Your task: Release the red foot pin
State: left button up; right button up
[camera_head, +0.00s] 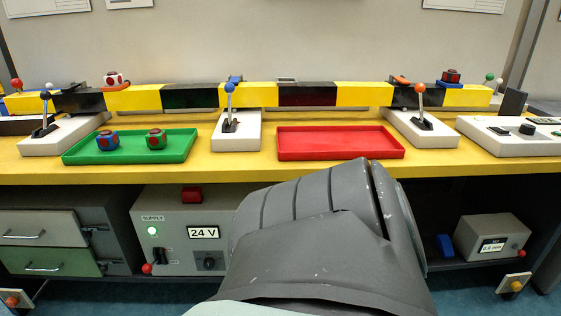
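No label marks the red foot pin, and I cannot tell for sure which part it is. A small orange-red knob (11,301) sits on a pale plate low at the bench's left foot. A yellow-orange knob (516,286) sits on a similar plate at the right foot. A red ball knob (147,268) shows at the lower left corner of the 24 V supply box (205,232). A large grey link of my own arm covers the lower middle. Neither of my grippers is in view.
The yellow bench (235,170) carries a green tray (75,155) with two cubes, a red tray (340,143), lever boxes and a yellow-black gate bar (350,93). Drawers (40,228) stand below left. A small grey box (492,238) sits below right.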

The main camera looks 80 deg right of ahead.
aim_at(521, 252)
jog(key=z, duration=4.1)
jog(key=i+l+u, duration=0.15)
jog(key=l, duration=0.55)
jog(key=i+l+u, duration=0.2)
jog(key=l, duration=0.5)
jog(key=l+u, duration=0.15)
jog(key=l, duration=0.55)
